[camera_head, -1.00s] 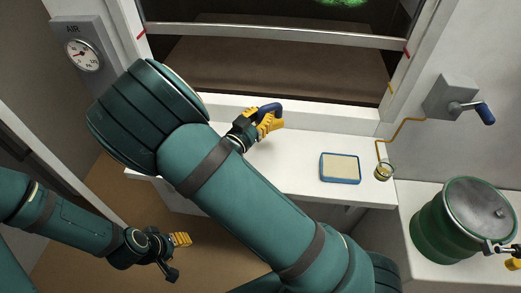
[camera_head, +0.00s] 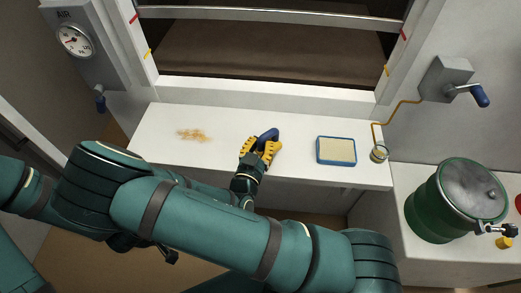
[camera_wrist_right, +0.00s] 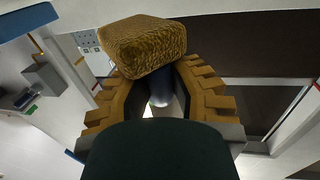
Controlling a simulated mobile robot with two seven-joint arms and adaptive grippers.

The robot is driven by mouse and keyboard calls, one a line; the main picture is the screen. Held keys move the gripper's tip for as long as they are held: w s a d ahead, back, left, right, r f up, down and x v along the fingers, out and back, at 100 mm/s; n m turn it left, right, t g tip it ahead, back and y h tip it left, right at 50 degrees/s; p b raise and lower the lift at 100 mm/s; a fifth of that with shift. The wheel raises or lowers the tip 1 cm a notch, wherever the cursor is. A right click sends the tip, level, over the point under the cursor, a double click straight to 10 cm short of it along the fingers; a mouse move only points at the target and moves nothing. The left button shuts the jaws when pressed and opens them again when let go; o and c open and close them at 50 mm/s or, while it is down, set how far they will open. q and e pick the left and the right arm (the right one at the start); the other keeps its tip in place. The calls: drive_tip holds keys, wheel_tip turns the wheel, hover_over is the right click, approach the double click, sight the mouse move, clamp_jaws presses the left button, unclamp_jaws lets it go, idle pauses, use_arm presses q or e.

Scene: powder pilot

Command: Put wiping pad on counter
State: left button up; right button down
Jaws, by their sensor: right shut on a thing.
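The wiping pad is a rough yellow-brown block (camera_wrist_right: 147,46) on a blue handle (camera_wrist_right: 160,90), seen in the right wrist view. My right gripper (camera_wrist_right: 160,98) is shut on that handle, with a yellow finger on each side. In the head view my right gripper (camera_head: 260,147) is over the middle of the white counter (camera_head: 220,165), and only the blue part of the pad (camera_head: 268,135) shows there. I cannot tell whether the pad touches the counter. My left gripper (camera_head: 170,257) is mostly hidden behind my right arm, low on the left.
Tan powder (camera_head: 193,135) lies on the counter's left part. A blue-rimmed tray (camera_head: 336,163) with a cream surface and a small glass jar (camera_head: 379,154) are at the right. A green lidded drum (camera_head: 440,210) stands further right. The counter between powder and gripper is clear.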

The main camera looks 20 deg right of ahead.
sight(261, 151)
drive_tip(key=shift+f, duration=1.45)
drive_tip(key=shift+f, duration=0.15)
drive_tip(key=c, duration=1)
unclamp_jaws()
drive_tip(key=shift+o, duration=0.2)
